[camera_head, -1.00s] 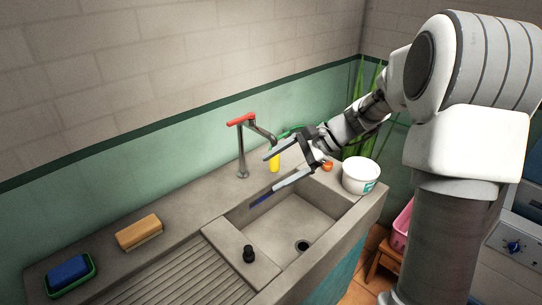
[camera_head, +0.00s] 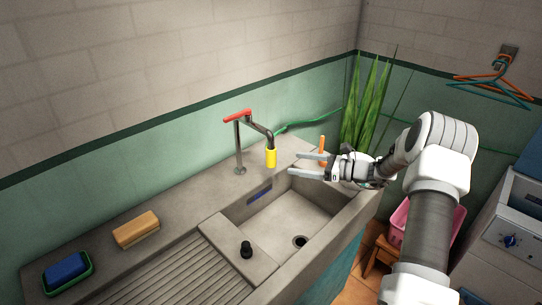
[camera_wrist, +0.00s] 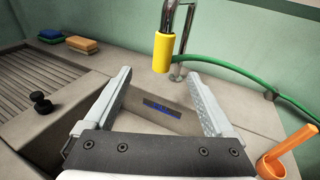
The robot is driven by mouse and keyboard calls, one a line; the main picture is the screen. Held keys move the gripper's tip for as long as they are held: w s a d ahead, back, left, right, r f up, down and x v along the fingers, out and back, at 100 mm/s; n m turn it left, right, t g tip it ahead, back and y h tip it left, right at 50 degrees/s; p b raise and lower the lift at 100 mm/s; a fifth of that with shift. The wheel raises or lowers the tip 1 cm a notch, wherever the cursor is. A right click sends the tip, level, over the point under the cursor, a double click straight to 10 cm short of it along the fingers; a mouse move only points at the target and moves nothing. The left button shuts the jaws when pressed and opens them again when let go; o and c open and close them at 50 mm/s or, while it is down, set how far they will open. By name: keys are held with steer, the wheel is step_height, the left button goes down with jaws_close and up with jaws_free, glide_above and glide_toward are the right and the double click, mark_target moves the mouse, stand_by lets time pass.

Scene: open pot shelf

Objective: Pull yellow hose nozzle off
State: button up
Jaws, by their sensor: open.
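The yellow hose nozzle (camera_head: 271,158) hangs upright on the end of the metal faucet (camera_head: 240,150) spout, above the back edge of the sink. In the wrist view the nozzle (camera_wrist: 163,53) shows just beyond and between my two fingertips. My gripper (camera_head: 301,167) is open and empty, to the right of the nozzle, fingers pointing left toward it. The gripper also shows in the wrist view (camera_wrist: 160,78). The nozzle appears apart from both fingers. Its lower end is in plain sight.
A green hose (camera_wrist: 225,68) runs behind the nozzle. Sponges lie at the left.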

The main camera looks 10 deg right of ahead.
mark_target(274, 159)
steer(key=shift+m, duration=0.3)
steer(key=shift+w+d+f+b+x, duration=0.15)
steer(key=shift+b+x, duration=0.15)
steer(key=shift+x, duration=1.3)
steer(key=shift+w+d+f+b+x, duration=0.15)
steer(key=shift+b+x, duration=0.2)
steer(key=shift+x, duration=1.25)
steer(key=shift+w+b+x, duration=0.1)
steer(key=shift+b+x, duration=0.2)
steer(key=shift+x, duration=1.3)
steer(key=c, duration=1.4)
step_height(274, 159, down, 5)
steer(key=b, duration=0.4)
